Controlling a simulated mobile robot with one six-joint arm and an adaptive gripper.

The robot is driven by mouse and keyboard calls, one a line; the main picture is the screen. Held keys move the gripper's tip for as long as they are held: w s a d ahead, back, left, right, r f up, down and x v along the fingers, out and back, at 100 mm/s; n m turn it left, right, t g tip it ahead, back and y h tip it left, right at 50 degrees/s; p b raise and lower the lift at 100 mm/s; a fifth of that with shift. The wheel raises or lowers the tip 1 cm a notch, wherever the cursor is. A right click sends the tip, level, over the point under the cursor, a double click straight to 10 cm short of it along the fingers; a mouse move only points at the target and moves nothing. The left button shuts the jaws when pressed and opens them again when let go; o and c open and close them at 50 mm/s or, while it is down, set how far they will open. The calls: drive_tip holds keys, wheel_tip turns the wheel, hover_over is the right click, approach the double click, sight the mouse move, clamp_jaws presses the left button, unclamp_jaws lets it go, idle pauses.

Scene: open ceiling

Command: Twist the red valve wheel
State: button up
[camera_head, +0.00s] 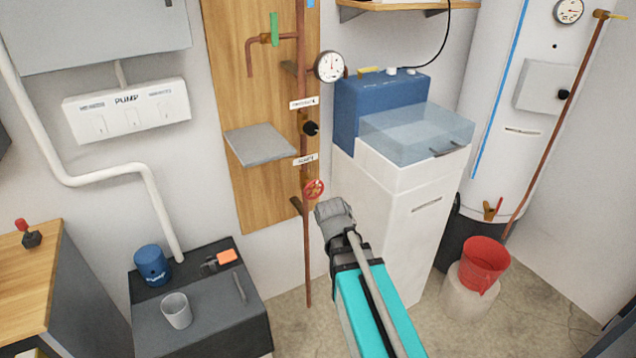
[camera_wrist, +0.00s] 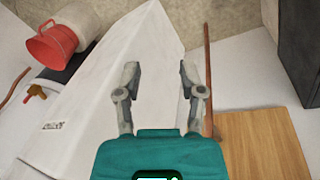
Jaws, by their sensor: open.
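The red valve wheel (camera_head: 314,189) is a small round handwheel on the vertical copper pipe (camera_head: 307,245), in front of the wooden board. It shows in the head view only; I cannot make it out in the wrist view. My gripper (camera_head: 334,208) appears just right of and slightly below the wheel in the head view; the gap in depth is hard to tell. In the wrist view my gripper (camera_wrist: 158,72) has its two fingers spread with nothing between them. The copper pipe (camera_wrist: 208,80) runs just right of the fingers there.
A white cabinet (camera_head: 394,215) with a blue unit and clear lid stands close to the right of my gripper. A grey shelf (camera_head: 260,145) juts out left of the pipe. A pressure gauge (camera_head: 328,66) is above. A red bucket (camera_head: 485,263) stands at the right.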

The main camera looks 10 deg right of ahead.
drive_tip(key=s+a+n+y, duration=0.2)
drive_tip(key=s+a, duration=0.1)
drive_tip(key=s, duration=0.2)
drive_tip(key=w+m+t+h+b, duration=0.1)
drive_tip(key=w+m+h+b, duration=0.65)
drive_tip(key=w, duration=0.85)
drive_tip(key=w+a+r+m+t+h+b, duration=0.1)
drive_tip(key=w+a+r+m+t+h, duration=0.2)
drive_tip(key=w+a+r+m+h, duration=0.4)
drive_tip(key=w+a+r+h, duration=0.2)
drive_tip(key=a, duration=0.3)
drive_tip(key=shift+w+a+t+b, duration=0.2)
drive_tip(key=shift+w+t+b, duration=0.15)
drive_tip(key=shift+t+b, duration=0.05)
drive_tip(key=shift+d, duration=0.15)
